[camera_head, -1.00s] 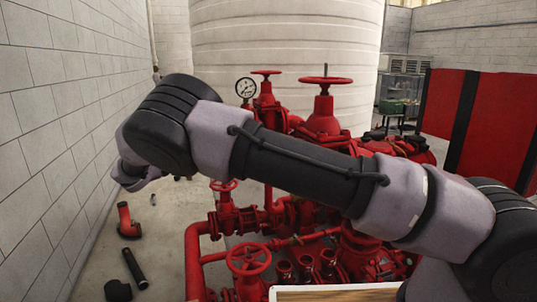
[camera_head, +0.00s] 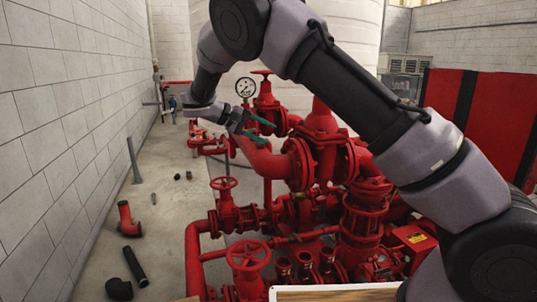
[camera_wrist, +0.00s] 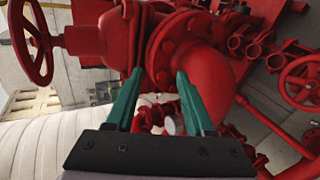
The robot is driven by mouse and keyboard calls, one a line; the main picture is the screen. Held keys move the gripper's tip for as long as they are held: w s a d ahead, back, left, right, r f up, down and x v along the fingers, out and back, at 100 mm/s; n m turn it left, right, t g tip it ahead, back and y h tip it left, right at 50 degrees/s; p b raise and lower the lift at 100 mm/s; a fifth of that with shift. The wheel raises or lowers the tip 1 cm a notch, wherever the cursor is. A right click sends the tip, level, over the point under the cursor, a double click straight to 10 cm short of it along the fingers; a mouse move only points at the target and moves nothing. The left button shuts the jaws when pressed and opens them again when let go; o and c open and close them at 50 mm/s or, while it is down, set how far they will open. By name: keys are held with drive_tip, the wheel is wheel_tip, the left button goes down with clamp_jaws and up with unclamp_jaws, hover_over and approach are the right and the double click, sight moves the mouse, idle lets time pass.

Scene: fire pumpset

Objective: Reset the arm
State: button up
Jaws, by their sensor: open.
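My arm rises from the lower right of the head view, bends at the top, and comes down to my gripper (camera_head: 258,132) left of centre. The gripper has teal fingers, and it is in front of the red pump pipework (camera_head: 300,165) in that view. In the wrist view my gripper (camera_wrist: 160,95) shows two teal fingers spread apart with nothing held between them. A red flanged pipe (camera_wrist: 185,50) lies beyond the fingertips. I cannot tell how close the fingers are to it.
A pressure gauge (camera_head: 246,87) and red handwheels (camera_head: 248,255) stand on the pumpset. A white tank (camera_head: 290,40) is behind. Loose pipe pieces (camera_head: 134,265) lie on the floor by the left block wall (camera_head: 50,120). Red-black panels (camera_head: 480,120) stand at right.

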drive_tip(key=s+d+r+m+g+y, duration=0.2)
drive_tip(key=s+d+r+y, duration=0.2)
drive_tip(key=d, duration=0.5)
drive_tip(key=s+d+r+m+g+y, duration=0.2)
drive_tip(key=s+d+r+y, duration=0.2)
drive_tip(key=d, duration=0.6)
drive_tip(key=s+d+r+m+t+y, duration=0.1)
drive_tip(key=s+d+r+t, duration=0.1)
drive_tip(key=s, duration=0.4)
drive_tip(key=s+d+r+m+t+y, duration=0.2)
drive_tip(key=s, duration=0.5)
drive_tip(key=s+d+r+m+t+y, duration=0.2)
drive_tip(key=s, duration=0.5)
drive_tip(key=shift+s+d+r+t, duration=0.25)
drive_tip(key=shift+d+r+t, duration=0.05)
drive_tip(key=shift+d, duration=0.05)
